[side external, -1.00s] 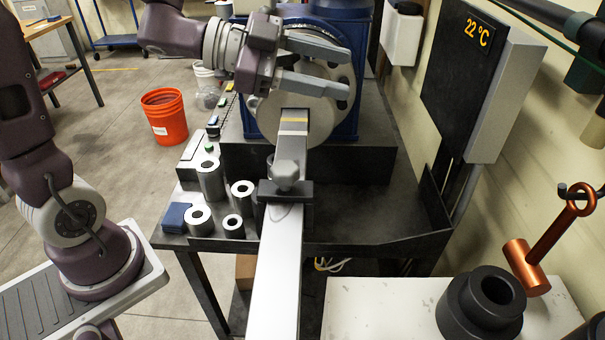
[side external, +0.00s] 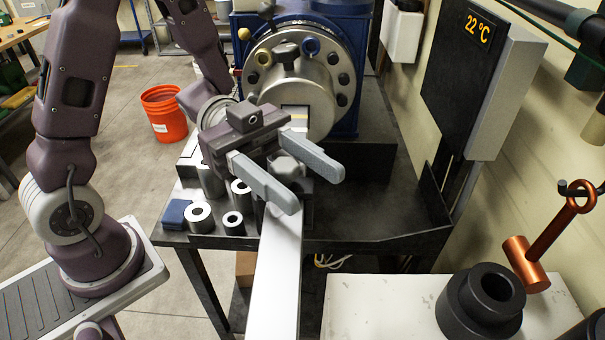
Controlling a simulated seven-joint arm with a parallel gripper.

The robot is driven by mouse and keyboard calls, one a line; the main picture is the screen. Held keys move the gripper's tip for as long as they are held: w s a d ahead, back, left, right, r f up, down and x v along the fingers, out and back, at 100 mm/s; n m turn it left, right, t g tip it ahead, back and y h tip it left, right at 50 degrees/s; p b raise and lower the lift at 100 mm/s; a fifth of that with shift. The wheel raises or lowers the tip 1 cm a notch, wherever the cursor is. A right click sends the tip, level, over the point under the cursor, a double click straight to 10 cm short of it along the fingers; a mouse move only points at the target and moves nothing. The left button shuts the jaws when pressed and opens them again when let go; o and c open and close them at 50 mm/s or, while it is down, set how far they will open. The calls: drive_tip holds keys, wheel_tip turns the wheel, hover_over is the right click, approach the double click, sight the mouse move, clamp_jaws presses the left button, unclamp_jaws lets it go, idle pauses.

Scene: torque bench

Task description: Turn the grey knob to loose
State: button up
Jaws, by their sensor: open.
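A light grey faceted knob (side external: 289,168) stands on the dark clamp across the long pale bar (side external: 281,262). My gripper (side external: 314,190) is open, its two grey fingers pointing right and toward the camera. In the picture the knob shows between the fingers, partly hidden by them and the gripper body. I cannot tell whether either finger touches it.
Several metal sleeves (side external: 199,214) and a blue block (side external: 176,213) stand left of the bar. The bench's right side (side external: 375,212) is clear. A black ring-shaped part (side external: 482,300) and a copper-coloured hammer (side external: 530,262) are at lower right.

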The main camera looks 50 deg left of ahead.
drive_tip(key=shift+d, duration=0.1)
drive_tip(key=shift+c, duration=0.2)
clamp_jaws()
drive_tip(key=shift+w+n+t, duration=0.2)
drive_tip(key=shift+n+t, duration=0.6)
drive_tip(key=shift+t, duration=0.5)
drive_tip(key=shift+o, duration=0.2)
unclamp_jaws()
